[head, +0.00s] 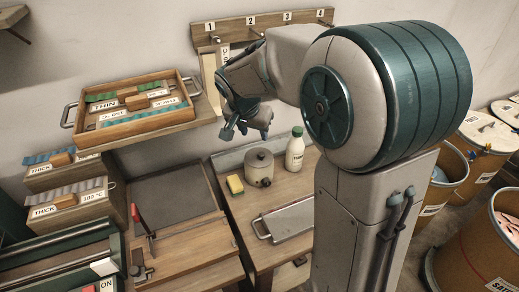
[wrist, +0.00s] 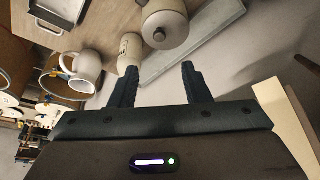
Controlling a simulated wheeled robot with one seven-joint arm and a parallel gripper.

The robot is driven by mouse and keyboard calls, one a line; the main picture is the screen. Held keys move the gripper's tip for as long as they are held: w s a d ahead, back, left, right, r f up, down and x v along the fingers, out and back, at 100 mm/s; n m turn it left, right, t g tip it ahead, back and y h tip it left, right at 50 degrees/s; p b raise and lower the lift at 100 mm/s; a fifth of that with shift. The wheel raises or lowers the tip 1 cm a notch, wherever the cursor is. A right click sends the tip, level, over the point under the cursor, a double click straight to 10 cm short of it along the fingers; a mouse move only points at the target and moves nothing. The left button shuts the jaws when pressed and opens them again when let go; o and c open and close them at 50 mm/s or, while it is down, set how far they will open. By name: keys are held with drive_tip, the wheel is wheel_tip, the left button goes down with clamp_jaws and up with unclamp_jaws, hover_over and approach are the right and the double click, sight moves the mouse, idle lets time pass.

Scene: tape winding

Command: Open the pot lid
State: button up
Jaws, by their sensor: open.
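The small beige pot (head: 260,174) stands on the wooden side table, and its lid (head: 259,158) with a dark knob is on it. In the wrist view the pot (wrist: 166,12) is near the top centre, with the knob (wrist: 159,35) pointing towards the camera. My gripper (head: 246,130) is above the pot, clear of it. In the wrist view my gripper's two dark fingers (wrist: 162,67) are spread apart with nothing between them, and the knob appears beyond the gap.
A white bottle (head: 295,150) stands close to the pot's right. A yellow sponge (head: 235,184) lies at its left and a metal tray (head: 288,221) in front. A wooden shelf (head: 190,119) is left of my gripper; a numbered peg rail (head: 268,30) is on the wall behind.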

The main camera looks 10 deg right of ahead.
sight(261, 154)
drive_tip(key=p+x, duration=0.1)
drive_tip(key=x, duration=1.1)
drive_tip(key=shift+f, duration=0.4)
clamp_jaws()
